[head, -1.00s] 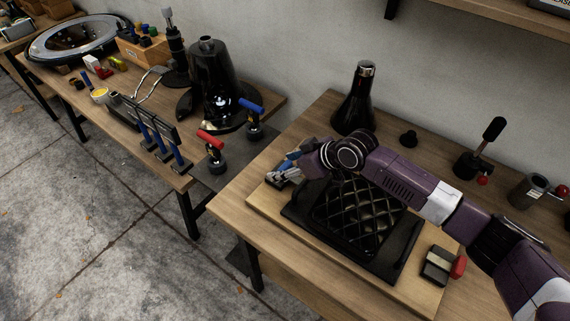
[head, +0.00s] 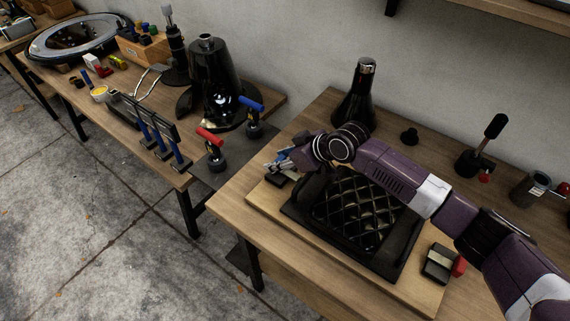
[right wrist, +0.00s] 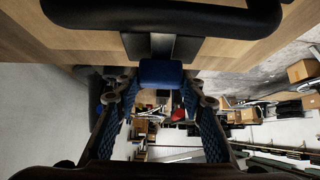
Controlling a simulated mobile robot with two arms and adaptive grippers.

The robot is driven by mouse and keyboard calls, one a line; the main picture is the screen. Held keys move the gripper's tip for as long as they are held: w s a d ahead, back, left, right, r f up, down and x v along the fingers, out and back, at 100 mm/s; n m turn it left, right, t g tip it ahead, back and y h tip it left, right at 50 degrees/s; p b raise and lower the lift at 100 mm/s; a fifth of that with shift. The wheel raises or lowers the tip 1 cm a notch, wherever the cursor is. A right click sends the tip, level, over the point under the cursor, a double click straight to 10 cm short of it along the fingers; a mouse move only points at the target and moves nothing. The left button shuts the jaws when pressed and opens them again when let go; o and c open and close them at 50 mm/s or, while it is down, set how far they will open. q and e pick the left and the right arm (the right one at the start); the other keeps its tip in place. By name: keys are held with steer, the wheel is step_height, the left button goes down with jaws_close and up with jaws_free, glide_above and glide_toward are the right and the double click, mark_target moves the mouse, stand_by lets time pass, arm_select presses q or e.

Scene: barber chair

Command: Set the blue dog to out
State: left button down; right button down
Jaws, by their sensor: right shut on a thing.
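The blue dog (right wrist: 161,72) shows in the right wrist view as a blue block on a dark metal piece by the wooden board (right wrist: 85,62). My right gripper (right wrist: 160,80) has its fingers on either side of the blue block and is shut on it. In the head view my right gripper (head: 275,163) is at the left end of the board (head: 258,197), beside the quilted black pad (head: 350,208). There the blue dog is largely hidden by the gripper. A dark block (head: 277,181) shows just below the fingers. My left gripper is not in view.
A red-ended dark block (head: 440,263) sits at the board's right end. A black bottle (head: 356,98) stands behind the board. Red-handled (head: 209,138) and blue-handled (head: 251,104) clamps stand left. A lever (head: 484,145) and a grey cup (head: 530,190) stand right.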

steer(key=shift+w+a+b, duration=0.3)
steer(key=shift+w+a, duration=0.5)
steer(key=shift+a, duration=0.3)
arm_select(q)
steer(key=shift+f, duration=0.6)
arm_select(e)
steer(key=shift+r, duration=0.15)
steer(key=c, duration=1.5)
jaws_free()
steer(key=shift+a, duration=0.1)
steer(key=shift+c, duration=0.2)
steer(key=o, duration=0.3)
steer(key=shift+w+a, duration=0.1)
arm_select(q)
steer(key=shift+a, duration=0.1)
